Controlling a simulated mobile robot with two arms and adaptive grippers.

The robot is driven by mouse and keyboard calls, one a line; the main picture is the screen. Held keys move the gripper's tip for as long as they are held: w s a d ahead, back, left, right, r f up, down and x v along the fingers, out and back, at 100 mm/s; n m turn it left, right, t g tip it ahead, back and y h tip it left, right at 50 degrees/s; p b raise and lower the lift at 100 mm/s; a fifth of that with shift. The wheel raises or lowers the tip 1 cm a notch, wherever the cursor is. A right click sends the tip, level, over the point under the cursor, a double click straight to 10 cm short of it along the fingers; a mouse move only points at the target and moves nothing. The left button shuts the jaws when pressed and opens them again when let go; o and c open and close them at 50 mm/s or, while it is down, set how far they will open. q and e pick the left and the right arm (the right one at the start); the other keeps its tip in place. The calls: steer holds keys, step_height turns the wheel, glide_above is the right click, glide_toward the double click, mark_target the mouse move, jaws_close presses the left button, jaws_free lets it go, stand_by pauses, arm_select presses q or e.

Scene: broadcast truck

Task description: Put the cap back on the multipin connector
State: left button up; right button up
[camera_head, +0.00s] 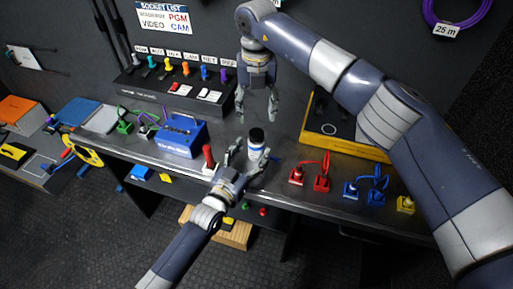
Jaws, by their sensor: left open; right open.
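No part is clearly labelled as the multipin connector or its cap. Red connector-like pieces (322,183) joined by a red cord stand on the bench right of my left gripper. Similar blue pieces (350,191) and a yellow one (405,205) stand farther right. My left gripper (246,154) is open at the bench's front, its fingers beside a white and blue upright cylinder with a black top (256,137); contact is unclear. My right gripper (257,116) is open and empty, pointing down above the bench behind that cylinder.
A red-handled item (208,156) stands just left of my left gripper. A blue box (180,136) and green pieces (125,126) are farther left. A black panel with coloured plugs (180,92) is behind. A yellow-edged case (345,146) lies at right, partly behind my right arm.

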arm_select(q)
steer(key=shift+x, duration=0.85)
jaws_close()
arm_select(e)
steer(key=n, duration=0.5)
steer(key=shift+n, duration=0.4)
steer(key=n, duration=0.6)
steer(key=shift+n, duration=0.4)
steer(key=n, duration=1.8)
steer(key=shift+n, duration=0.4)
